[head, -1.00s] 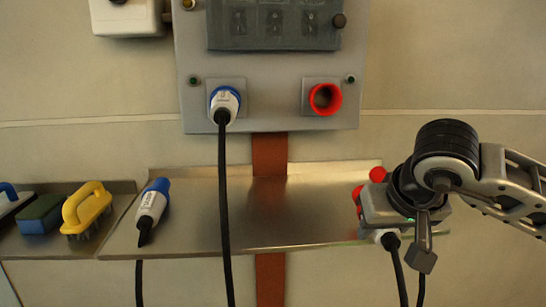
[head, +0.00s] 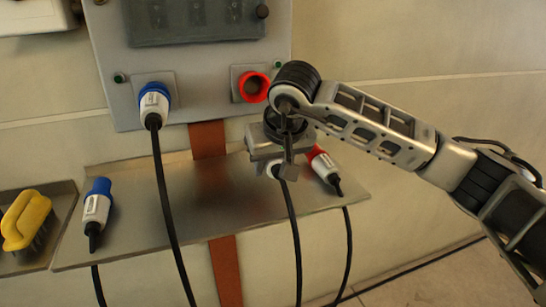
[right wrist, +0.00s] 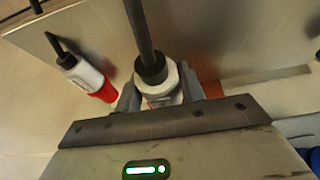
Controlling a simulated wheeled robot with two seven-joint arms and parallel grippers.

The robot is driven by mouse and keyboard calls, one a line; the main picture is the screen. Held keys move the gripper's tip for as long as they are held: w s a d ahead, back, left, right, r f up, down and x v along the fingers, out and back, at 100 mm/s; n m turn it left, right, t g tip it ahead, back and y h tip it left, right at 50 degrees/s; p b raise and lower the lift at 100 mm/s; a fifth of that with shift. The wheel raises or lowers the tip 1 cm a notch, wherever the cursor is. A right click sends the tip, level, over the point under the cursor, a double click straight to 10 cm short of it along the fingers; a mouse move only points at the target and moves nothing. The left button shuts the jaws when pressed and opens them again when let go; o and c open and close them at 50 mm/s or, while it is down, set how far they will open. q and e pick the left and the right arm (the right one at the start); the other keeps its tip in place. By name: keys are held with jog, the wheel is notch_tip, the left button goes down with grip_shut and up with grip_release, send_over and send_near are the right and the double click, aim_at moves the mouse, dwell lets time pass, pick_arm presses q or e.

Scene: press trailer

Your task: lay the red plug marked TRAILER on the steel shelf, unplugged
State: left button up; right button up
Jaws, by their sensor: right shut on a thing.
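My right gripper (head: 268,155) is shut on a plug with a white body (right wrist: 160,80) and a black cable. The held plug is in front of the steel shelf (head: 240,205), under the empty red socket (head: 253,87). Another red-and-white plug (head: 323,166) lies on the shelf's right part, right of the gripper; it also shows in the right wrist view (right wrist: 85,76). I cannot read TRAILER on either plug. My left gripper is out of view.
A blue plug (head: 154,102) sits in the panel's left socket, its cable hanging across the shelf. Another blue plug (head: 97,205) lies at the shelf's left end. A yellow brush (head: 25,220) lies further left. The shelf's middle has bare room.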

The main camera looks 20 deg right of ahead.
aim_at(270, 196)
notch_tip(270, 196, down, 3)
jog(key=shift+f+b, duration=0.1)
jog(key=shift+b, duration=0.8)
jog(key=shift+f+b, duration=0.85)
jog(key=shift+f, duration=0.1)
jog(key=shift+f+b, duration=0.3)
jog(key=shift+f, duration=0.15)
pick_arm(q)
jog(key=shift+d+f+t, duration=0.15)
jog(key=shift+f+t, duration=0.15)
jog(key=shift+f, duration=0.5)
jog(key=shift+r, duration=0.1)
pick_arm(e)
jog(key=o, duration=1.2)
